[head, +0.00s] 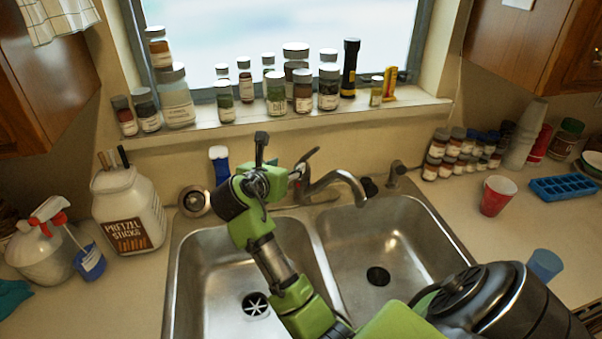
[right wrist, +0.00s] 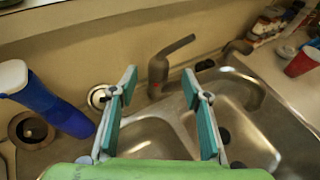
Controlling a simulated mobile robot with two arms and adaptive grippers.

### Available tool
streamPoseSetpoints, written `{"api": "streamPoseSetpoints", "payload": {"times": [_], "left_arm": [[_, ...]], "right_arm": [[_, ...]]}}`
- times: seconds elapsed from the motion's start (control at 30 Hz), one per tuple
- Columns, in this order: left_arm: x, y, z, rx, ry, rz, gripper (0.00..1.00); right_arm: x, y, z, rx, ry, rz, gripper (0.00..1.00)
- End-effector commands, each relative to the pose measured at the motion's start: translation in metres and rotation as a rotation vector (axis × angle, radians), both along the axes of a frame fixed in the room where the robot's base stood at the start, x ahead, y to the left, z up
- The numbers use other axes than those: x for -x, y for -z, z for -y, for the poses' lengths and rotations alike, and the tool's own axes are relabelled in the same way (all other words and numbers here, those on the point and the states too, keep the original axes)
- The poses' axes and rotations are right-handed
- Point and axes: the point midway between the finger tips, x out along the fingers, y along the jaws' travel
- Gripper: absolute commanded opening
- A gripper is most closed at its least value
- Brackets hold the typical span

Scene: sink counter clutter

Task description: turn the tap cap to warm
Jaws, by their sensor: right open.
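The tap (head: 322,186) stands behind the double sink, its curved spout reaching right over the right basin. Its cap, a grey lever (head: 308,157), tilts up to the right; it also shows in the right wrist view (right wrist: 172,52). My right gripper (head: 296,172) is just left of the tap in the head view, partly hidden by its own wrist. In the right wrist view the two teal fingers (right wrist: 159,76) are spread apart with nothing between them, and the lever stands beyond them. Contact with the tap does not show. My left gripper is out of view.
A blue-bodied object with a white top (right wrist: 45,100) stands close on the left. A pretzel tub (head: 128,212) and spray bottle (head: 45,250) stand left of the sink. Jars line the windowsill (head: 300,118). A red cup (head: 495,196) stands right. The sink basins look empty.

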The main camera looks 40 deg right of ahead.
Motion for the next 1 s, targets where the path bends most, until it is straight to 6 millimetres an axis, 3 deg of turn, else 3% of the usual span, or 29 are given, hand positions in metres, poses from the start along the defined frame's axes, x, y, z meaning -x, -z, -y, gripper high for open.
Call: {"api": "streamPoseSetpoints", "payload": {"times": [0.03, 0.43, 0.67, 1.0], "left_arm": [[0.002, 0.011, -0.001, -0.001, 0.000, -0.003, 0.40], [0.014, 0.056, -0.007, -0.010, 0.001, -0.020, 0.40], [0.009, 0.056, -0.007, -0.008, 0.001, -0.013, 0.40], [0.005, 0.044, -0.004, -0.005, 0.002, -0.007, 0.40]], "right_arm": [[0.000, 0.011, 0.000, 0.000, 0.000, 0.000, 0.44], [0.000, 0.055, 0.000, 0.000, 0.000, 0.001, 0.44], [-0.003, 0.059, 0.006, 0.000, 0.002, -0.001, 0.44], [-0.031, 0.082, 0.059, 0.002, 0.003, -0.003, 0.44]]}}
